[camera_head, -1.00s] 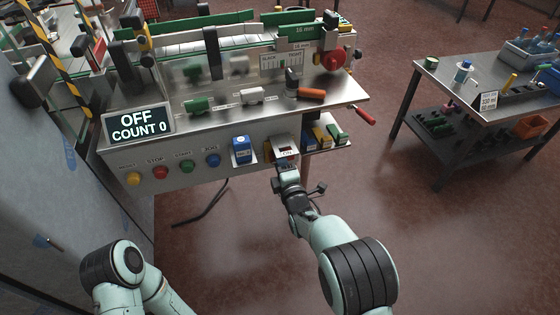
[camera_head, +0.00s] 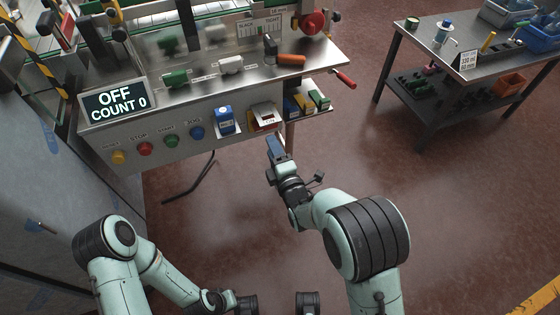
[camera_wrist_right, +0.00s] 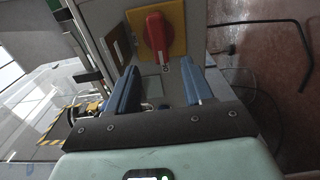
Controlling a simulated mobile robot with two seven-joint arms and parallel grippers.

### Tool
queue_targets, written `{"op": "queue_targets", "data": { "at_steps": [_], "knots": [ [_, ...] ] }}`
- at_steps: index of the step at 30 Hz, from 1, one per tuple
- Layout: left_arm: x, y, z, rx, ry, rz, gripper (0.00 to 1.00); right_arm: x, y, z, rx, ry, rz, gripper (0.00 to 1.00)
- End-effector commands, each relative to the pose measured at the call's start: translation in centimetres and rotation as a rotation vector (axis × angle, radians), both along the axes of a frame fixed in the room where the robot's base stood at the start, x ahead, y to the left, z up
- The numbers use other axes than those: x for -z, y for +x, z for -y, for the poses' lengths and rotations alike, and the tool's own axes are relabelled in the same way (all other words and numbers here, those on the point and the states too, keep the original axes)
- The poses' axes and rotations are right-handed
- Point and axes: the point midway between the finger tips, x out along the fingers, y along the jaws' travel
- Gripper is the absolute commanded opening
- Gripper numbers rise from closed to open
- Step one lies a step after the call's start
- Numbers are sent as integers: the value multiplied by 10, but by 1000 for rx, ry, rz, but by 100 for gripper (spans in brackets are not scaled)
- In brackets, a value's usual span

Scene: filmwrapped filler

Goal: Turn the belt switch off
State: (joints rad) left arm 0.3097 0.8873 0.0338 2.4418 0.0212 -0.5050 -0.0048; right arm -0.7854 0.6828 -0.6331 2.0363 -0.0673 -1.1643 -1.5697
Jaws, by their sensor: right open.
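The belt switch is a red rotary handle on a yellow plate in the right wrist view (camera_wrist_right: 157,38). Its handle runs up and down in that picture. In the head view a small part of the switch area (camera_head: 266,117) shows on the front panel, right of the blue box. My right gripper (camera_head: 274,147) is below and in front of it, apart from it. In the wrist view its blue fingers (camera_wrist_right: 163,82) are spread with nothing between them. The display (camera_head: 114,101) reads OFF, COUNT 0. My left arm is low at the left; its gripper's jaws cannot be made out.
Yellow, red, green and blue buttons (camera_head: 144,148) line the panel at the left. A small shelf with boxes (camera_head: 306,101) and a red-handled lever (camera_head: 343,78) are at the right. A side table (camera_head: 440,62) stands far right. The floor between is clear.

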Motion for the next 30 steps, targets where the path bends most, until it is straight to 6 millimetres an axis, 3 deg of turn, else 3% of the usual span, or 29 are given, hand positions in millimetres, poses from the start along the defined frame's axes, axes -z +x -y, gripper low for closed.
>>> {"op": "queue_targets", "data": {
  "at_steps": [3,10,30],
  "knots": [
    [-4,-4,2,5,-6,-12,0,-1,-23,7,0,-1,-2,51],
    [-6,-8,4,9,-10,-22,0,0,-47,15,0,-1,0,51],
    [-10,-9,4,10,-11,-24,0,5,-51,20,6,10,-26,51]
  ]
}}
